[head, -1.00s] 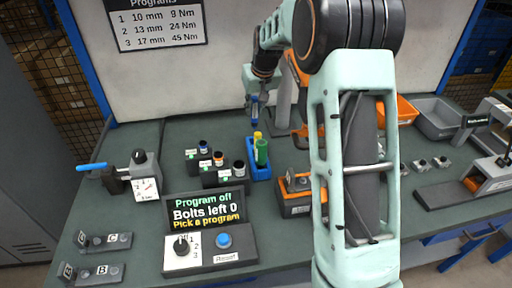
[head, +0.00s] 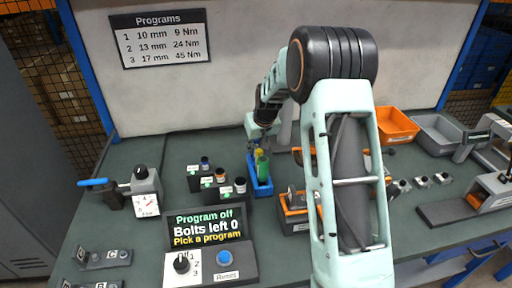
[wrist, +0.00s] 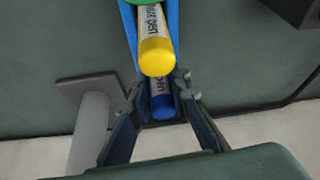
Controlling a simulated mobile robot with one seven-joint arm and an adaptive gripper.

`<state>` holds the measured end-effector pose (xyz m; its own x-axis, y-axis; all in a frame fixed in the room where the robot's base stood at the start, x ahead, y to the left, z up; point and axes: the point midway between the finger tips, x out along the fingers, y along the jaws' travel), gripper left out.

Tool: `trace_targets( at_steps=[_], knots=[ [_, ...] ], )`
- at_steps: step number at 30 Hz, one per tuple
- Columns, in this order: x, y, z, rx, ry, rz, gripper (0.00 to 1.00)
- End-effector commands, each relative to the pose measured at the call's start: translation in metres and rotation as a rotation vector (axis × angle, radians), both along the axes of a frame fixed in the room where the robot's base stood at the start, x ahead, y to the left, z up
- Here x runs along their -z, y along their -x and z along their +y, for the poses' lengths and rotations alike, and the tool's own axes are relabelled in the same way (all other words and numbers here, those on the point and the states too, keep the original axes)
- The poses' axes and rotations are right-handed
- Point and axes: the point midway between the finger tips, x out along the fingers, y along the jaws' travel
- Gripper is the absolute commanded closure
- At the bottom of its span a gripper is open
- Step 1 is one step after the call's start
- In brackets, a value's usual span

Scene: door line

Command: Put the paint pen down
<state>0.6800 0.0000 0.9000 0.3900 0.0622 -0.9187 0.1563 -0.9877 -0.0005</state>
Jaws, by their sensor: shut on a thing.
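My gripper (wrist: 162,108) is shut on a paint pen with a blue end (wrist: 162,106), seen between the fingertips in the wrist view. The pen is at the end of the blue holder (wrist: 174,22), just beyond a pen with a yellow end (wrist: 155,56). Whether it rests on the holder's floor is hidden. In the head view my gripper (head: 258,140) is low at the back of the blue holder (head: 262,188). A green pen (head: 263,168) stands in front; the held pen is mostly hidden there.
A program panel (head: 208,228) is in front. Orange (head: 398,126) and grey bins stand at the back right.

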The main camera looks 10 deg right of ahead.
Motion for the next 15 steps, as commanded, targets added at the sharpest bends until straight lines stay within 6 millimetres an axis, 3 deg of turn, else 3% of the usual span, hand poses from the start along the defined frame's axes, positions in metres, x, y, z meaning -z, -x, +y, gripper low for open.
trace_targets(
  at_steps=[2, 3, 6, 15],
  knots=[
    [0.0035, 0.0000, 0.0000, 0.000, 0.000, 0.000, 1.00],
    [0.0018, 0.0000, 0.0000, 0.000, 0.000, 0.000, 0.78],
    [0.0017, 0.0000, 0.0000, 0.000, 0.000, 0.000, 0.67],
    [0.0009, 0.0001, 0.0000, 0.000, 0.000, 0.000, 0.65]
  ],
)
